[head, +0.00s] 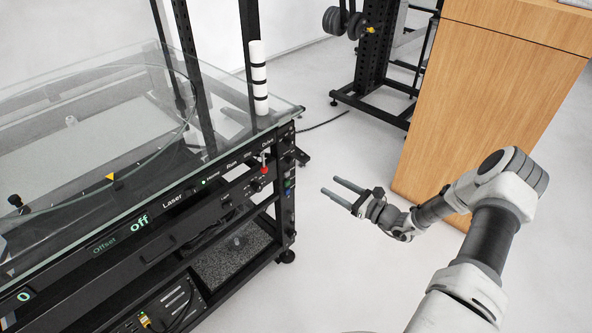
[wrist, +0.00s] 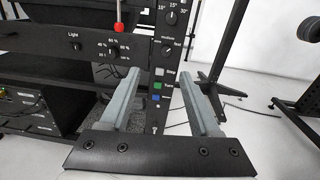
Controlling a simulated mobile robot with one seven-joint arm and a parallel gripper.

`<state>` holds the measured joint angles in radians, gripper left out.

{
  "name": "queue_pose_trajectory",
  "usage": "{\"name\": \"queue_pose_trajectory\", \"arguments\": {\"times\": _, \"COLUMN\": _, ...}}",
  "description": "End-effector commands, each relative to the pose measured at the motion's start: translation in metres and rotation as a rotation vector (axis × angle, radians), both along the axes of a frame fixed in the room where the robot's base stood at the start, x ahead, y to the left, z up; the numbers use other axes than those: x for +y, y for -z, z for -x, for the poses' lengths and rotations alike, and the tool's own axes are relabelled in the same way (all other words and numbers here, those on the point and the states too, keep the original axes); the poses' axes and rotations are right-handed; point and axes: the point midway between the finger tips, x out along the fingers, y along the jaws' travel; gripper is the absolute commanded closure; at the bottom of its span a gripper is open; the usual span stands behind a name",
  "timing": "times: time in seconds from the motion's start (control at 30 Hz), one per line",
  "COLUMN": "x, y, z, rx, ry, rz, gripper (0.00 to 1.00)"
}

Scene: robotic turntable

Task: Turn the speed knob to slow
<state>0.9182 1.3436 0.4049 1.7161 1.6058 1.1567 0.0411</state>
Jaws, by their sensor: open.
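The speed knob (wrist: 166,48) is a small dark knob on the black corner post of the turntable frame. In the wrist view, "medium" reads above it and what looks like "fast" to its right. Its pointer is too small to read surely. In the head view, the post (head: 288,215) stands left of my gripper (head: 330,185), which is open and empty in free air with its fingers pointing at the post. In the wrist view, my gripper (wrist: 157,77) has its fingers wide apart, below the knob's height in the picture and not touching it.
An angle knob (wrist: 171,18) is above the speed knob, and several coloured buttons (wrist: 157,86) are below. A light knob (wrist: 114,52) and a red-tipped lever (wrist: 118,27) are to the left. A glass top (head: 130,135) covers the frame. A wooden cabinet (head: 490,90) stands behind my arm.

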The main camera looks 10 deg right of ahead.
Motion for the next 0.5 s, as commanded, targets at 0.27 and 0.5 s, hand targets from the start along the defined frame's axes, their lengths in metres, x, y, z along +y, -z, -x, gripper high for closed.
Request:
{"name": "queue_pose_trajectory", "arguments": {"times": 0.27, "x": -0.003, "y": 0.015, "z": -0.010, "rx": 0.011, "ry": 0.050, "rz": -0.043, "gripper": 0.37}}
{"name": "queue_pose_trajectory", "arguments": {"times": 0.5, "x": 0.025, "y": 0.016, "z": -0.047, "rx": 0.009, "ry": 0.046, "rz": -0.041, "gripper": 0.37}}
